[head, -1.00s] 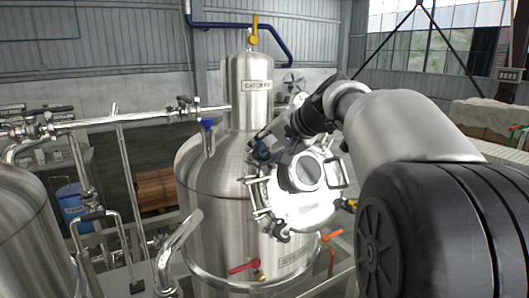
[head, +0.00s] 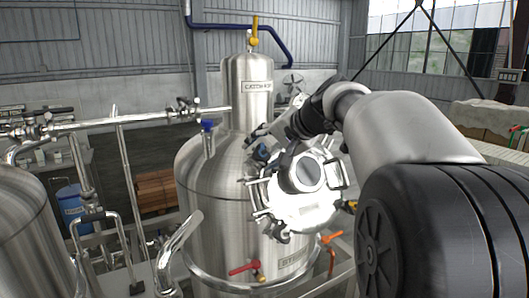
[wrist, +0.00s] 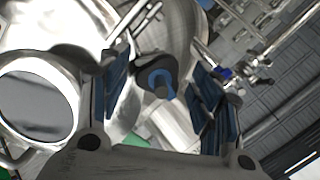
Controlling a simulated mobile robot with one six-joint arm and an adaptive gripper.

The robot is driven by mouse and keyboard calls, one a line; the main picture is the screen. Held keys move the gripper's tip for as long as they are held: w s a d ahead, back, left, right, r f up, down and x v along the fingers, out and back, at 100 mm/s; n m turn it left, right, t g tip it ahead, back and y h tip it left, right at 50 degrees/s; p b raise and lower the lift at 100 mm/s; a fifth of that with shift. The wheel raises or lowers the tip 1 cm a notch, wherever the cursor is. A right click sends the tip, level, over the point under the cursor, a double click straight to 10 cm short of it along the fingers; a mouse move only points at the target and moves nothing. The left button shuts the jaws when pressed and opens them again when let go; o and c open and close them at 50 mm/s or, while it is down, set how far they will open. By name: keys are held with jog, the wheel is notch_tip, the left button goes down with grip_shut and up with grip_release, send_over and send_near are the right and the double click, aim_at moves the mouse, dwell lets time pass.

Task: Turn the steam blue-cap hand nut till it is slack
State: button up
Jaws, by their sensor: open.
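The hand nut with a blue cap (wrist: 160,80) is near the middle of the wrist view, on a dark round body beside the round hatch. My gripper (wrist: 160,72) is open, with one blue-padded finger on each side of the nut. A gap shows between the nut and each finger, so neither visibly grips it. In the head view my gripper (head: 268,144) is at the upper left edge of the bright round hatch (head: 318,208) on the steel tank (head: 215,230). A small blue patch shows there; I cannot tell whether it is cap or finger pad.
Other clamps and bars ring the hatch, close to my gripper. A red-handled valve (head: 243,268) and an orange handle (head: 332,237) are low on the tank. A blue-topped fitting (head: 208,126) stands on the left shoulder. Pipework (head: 120,120) fills the left side.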

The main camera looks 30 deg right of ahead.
jog(key=shift+s, duration=0.1)
jog(key=v, duration=1.2)
